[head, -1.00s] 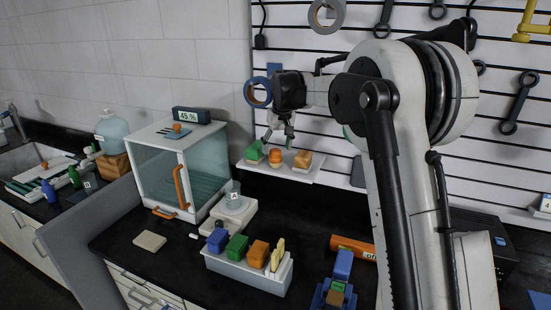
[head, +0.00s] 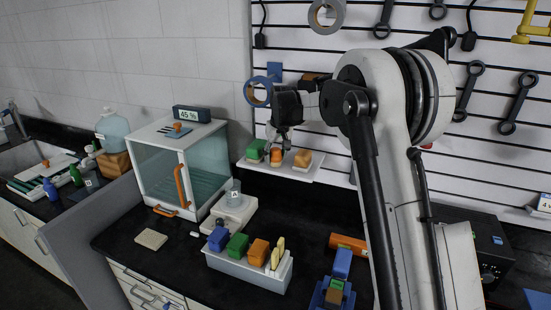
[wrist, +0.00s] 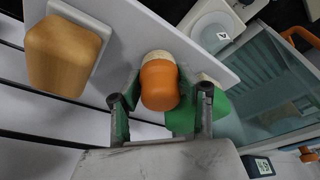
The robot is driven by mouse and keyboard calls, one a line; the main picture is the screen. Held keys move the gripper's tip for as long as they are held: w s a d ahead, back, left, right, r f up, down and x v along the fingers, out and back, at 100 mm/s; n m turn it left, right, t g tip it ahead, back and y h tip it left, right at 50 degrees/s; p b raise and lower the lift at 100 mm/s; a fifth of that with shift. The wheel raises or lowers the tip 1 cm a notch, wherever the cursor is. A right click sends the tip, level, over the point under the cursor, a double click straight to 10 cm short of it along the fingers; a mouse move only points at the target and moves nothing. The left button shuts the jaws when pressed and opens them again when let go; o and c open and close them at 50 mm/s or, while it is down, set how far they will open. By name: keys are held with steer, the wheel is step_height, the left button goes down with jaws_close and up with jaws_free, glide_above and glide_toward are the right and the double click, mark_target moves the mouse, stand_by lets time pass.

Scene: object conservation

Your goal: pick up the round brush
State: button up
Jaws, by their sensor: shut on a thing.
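The round brush (wrist: 160,88) has an orange rounded handle and a cream bristle end. In the wrist view it sits between the two fingers of my gripper (wrist: 160,98), which is shut on it. In the head view the brush (head: 276,156) is at the white wall shelf (head: 247,163), with my gripper (head: 278,146) directly above and around it. I cannot tell whether its bristles touch the shelf.
A green brush (head: 256,149) stands close on the left, and a tan block brush (head: 303,158) on the right. The glass cabinet (head: 152,170) is left of the shelf. Below are the scale (head: 235,213) and a bin with several brushes (head: 243,271).

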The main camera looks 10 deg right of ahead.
mark_target(275, 148)
steer(key=shift+c, duration=0.9)
steer(key=shift+r, duration=0.1)
steer(key=shift+r, duration=0.55)
step_height(275, 148, up, 3)
steer(key=shift+f+b, duration=0.2)
steer(key=shift+b, duration=0.45)
steer(key=s+a+r+b, duration=0.2)
steer(key=s+a+r, duration=0.3)
steer(key=a, duration=0.5)
step_height(275, 148, up, 2)
steer(key=shift+s+a+r, duration=0.1)
steer(key=shift+s+a, duration=0.1)
steer(key=o, duration=0.7)
steer(key=shift+c, duration=0.2)
steer(key=c, duration=0.4)
